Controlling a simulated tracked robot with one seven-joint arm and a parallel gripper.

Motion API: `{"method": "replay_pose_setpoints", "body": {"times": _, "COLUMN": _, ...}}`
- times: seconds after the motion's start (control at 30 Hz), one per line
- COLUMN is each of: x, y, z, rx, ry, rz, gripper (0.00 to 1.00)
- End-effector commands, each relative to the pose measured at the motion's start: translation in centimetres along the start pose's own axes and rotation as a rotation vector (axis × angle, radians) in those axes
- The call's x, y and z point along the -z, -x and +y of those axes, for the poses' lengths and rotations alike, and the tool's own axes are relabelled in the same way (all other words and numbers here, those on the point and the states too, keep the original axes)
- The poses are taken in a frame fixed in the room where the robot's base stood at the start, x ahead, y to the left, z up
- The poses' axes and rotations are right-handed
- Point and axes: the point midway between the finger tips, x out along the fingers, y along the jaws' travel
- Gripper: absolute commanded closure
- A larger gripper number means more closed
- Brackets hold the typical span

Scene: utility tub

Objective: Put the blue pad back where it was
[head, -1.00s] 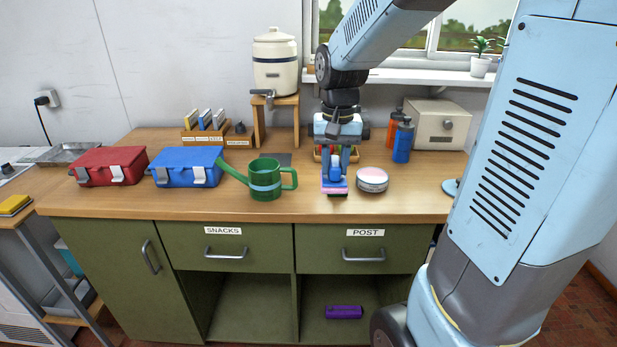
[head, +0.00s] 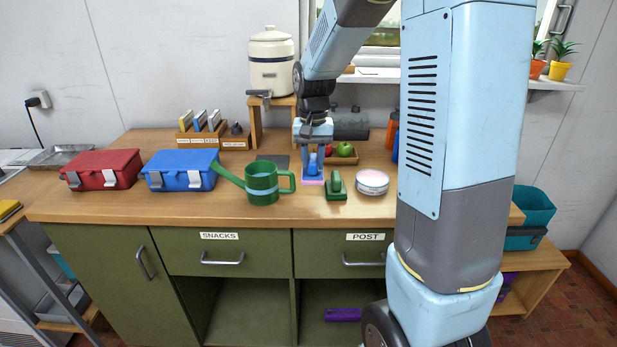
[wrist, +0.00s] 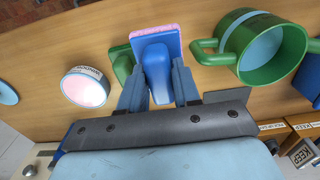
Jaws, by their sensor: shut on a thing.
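The blue pad (head: 313,176) has a blue handle, a blue back and a pink underside. My gripper (head: 314,165) is shut on its handle, with one finger on each side. The wrist view shows the blue pad (wrist: 157,42) between the fingers of my gripper (wrist: 158,85). The pad is over the worktop, left of a green pad (head: 336,187) and right of the green watering can (head: 263,184). I cannot tell whether its underside touches the wood. In the wrist view the green pad (wrist: 123,66) is partly hidden behind it.
A round pink-topped tin (head: 372,183) stands right of the green pad. A dark flat mat (head: 274,160) lies behind the can. A wooden tray (head: 341,159) with fruit is behind my gripper. Blue (head: 180,170) and red (head: 102,170) boxes stand left. Bare wood lies in front.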

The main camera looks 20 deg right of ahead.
Motion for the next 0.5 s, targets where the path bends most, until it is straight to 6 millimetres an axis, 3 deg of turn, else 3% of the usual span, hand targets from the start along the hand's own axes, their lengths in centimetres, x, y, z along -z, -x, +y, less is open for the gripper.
{"method": "replay_pose_setpoints", "body": {"times": 0.2, "x": 2.2, "y": -3.0, "z": -0.8, "rx": 0.0, "ry": 0.001, "rz": -0.002, "gripper": 0.97}}
{"method": "replay_pose_setpoints", "body": {"times": 0.5, "x": 3.3, "y": -4.3, "z": -1.3, "rx": 0.0, "ry": 0.001, "rz": 0.0, "gripper": 0.97}}
